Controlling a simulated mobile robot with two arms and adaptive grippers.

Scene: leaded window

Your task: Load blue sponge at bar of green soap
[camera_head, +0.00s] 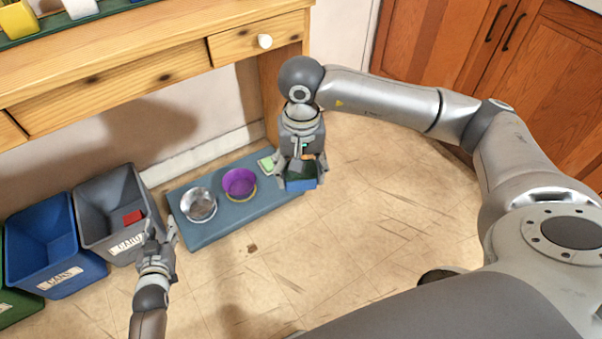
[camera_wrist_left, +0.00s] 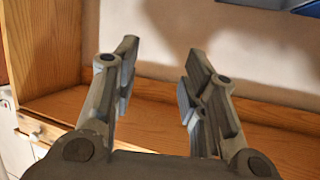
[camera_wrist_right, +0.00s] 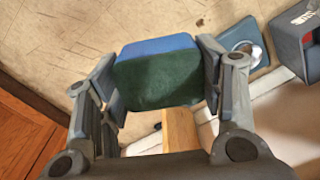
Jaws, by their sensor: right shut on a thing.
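The blue sponge (camera_head: 302,185), with a dark green scouring side, is in my right gripper (camera_head: 301,176). In the right wrist view the sponge (camera_wrist_right: 160,48) sits between both fingers, its green face towards the camera. My right gripper holds it near the right end of the blue-grey mat (camera_head: 215,230). A pale green bar of soap (camera_head: 266,164) appears at the mat's back right, just left of my right gripper. My left gripper (camera_head: 160,232) is at the mat's left end near the grey bin. In the left wrist view its fingers (camera_wrist_left: 162,65) are apart and empty.
A metal bowl (camera_head: 199,205) and a purple bowl (camera_head: 239,184) are on the mat. A grey bin (camera_head: 92,205) with a red block (camera_head: 132,217) and a blue bin (camera_head: 42,235) stand left. A wooden desk (camera_head: 150,50) overhangs behind. Floor to the right is clear.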

